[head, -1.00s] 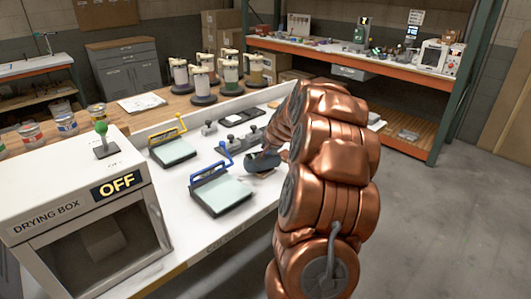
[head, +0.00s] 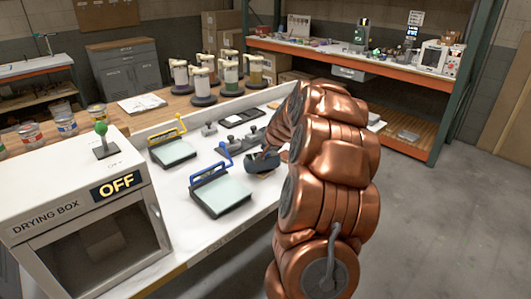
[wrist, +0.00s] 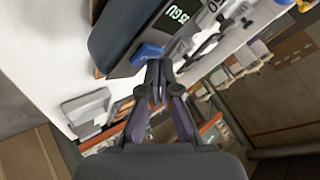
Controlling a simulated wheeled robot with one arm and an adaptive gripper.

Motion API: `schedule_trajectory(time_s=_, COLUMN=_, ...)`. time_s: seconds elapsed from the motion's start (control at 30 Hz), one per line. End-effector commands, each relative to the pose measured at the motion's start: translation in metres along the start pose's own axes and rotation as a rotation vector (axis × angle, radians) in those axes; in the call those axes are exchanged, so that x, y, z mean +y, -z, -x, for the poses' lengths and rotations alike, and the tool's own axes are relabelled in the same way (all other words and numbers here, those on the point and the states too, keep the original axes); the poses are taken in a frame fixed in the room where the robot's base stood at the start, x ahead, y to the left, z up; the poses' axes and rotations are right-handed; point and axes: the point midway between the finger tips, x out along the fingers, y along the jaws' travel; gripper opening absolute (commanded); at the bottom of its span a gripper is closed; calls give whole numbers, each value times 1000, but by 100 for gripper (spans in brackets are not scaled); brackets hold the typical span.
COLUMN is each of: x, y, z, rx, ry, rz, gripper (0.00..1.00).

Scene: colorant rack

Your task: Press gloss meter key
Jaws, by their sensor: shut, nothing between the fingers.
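The gloss meter, a dark slate-blue device (wrist: 125,25), lies at the top of the wrist view, its lit display showing green characters that include "GU". A bright blue key (wrist: 146,52) shows at its edge, beside my fingertips. My gripper (wrist: 156,72) is shut and empty, its tips very close to the key; I cannot tell whether they touch it. In the head view the meter (head: 262,166) sits on the white bench, partly hidden by my gripper, which reaches down over it at the end of my copper arm.
Two glass-topped pads with blue (head: 220,195) and yellow (head: 173,152) handles lie left of the meter. The drying box (head: 90,200), marked OFF, stands at the left. Several capped jars (head: 205,75) stand behind. A grey-white block (wrist: 88,110) shows left of my fingers.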

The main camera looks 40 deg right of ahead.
Motion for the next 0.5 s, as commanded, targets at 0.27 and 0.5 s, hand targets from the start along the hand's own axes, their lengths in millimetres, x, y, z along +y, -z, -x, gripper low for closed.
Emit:
schedule_trajectory(time_s=0.27, x=-6, y=6, z=8, rx=0, ry=0, rz=1, gripper=0)
schedule_trajectory(time_s=0.5, x=-6, y=6, z=8, rx=0, ry=0, rz=0, gripper=0)
